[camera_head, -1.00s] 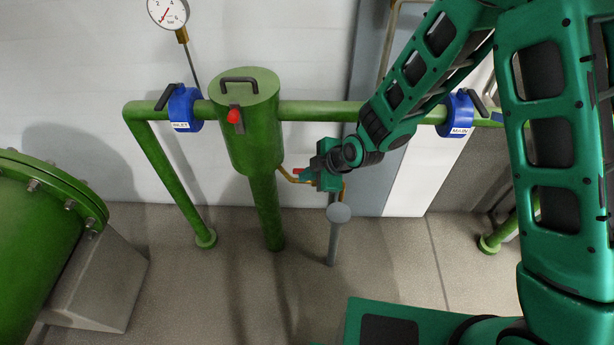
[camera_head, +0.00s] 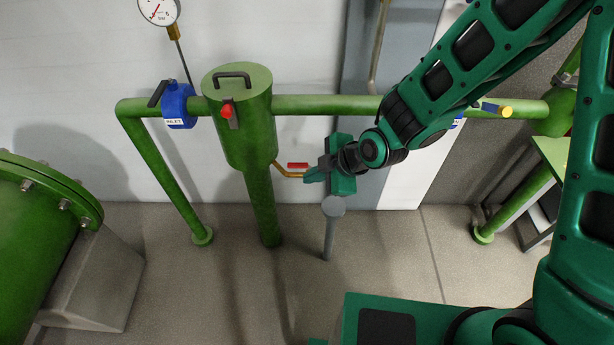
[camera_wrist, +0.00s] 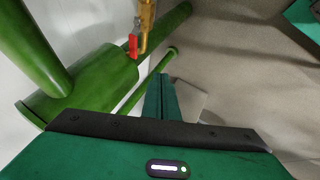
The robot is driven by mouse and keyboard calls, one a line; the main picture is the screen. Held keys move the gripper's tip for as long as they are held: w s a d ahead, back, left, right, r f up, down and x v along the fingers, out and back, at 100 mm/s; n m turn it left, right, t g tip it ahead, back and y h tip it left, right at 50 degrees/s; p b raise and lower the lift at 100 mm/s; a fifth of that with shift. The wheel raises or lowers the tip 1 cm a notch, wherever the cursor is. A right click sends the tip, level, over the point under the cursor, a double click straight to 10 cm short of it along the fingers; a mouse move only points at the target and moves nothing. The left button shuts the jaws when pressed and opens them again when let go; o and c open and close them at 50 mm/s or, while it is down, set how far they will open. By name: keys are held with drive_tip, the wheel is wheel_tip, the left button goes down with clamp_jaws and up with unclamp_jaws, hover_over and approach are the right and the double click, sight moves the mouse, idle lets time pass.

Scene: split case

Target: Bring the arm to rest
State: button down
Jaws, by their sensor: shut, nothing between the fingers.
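My gripper (camera_head: 312,176) is shut and empty. In the head view it is in front of the pipework, just right of the brass drain pipe (camera_head: 288,173) with a red handle (camera_head: 298,165). My arm reaches in from the right. In the wrist view my gripper's closed fingers (camera_wrist: 161,98) point toward the brass pipe (camera_wrist: 147,22) and its red handle (camera_wrist: 133,46); a gap shows between them. The gripper hides part of the pipe's end in the head view.
A green vertical vessel (camera_head: 240,120) with a red-knobbed latch stands left of my gripper. A green pipe (camera_head: 330,105) runs behind my arm. A grey post (camera_head: 332,225) stands just below the gripper. A blue INLET valve (camera_head: 177,105) is farther left. Floor in front is open.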

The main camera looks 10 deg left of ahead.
drive_tip(key=shift+v, duration=1)
drive_tip(key=w+d+r+m+h, duration=0.1)
drive_tip(key=d+r+m+h, duration=0.2)
drive_tip(key=d, duration=0.7)
drive_tip(key=d+r+m+h, duration=0.1)
drive_tip(key=d+r+m, duration=0.3)
drive_tip(key=d, duration=0.6)
drive_tip(key=w+d+r+m+h, duration=0.15)
drive_tip(key=d+m, duration=0.35)
drive_tip(key=d, duration=0.5)
drive_tip(key=s+d+r+m+g, duration=0.1)
drive_tip(key=s+d+r+m, duration=0.3)
drive_tip(key=s+d+m, duration=0.4)
drive_tip(key=s+d+r+m+g, duration=0.2)
drive_tip(key=s+d+r+m, duration=0.2)
drive_tip(key=s, duration=0.9)
drive_tip(key=d+m+h, duration=0.1)
drive_tip(key=d+m, duration=0.2)
drive_tip(key=d, duration=0.1)
drive_tip(key=shift+s+d+m+g, duration=0.2)
drive_tip(key=shift+d+m+g, duration=0.1)
drive_tip(key=shift+d+m, duration=0.1)
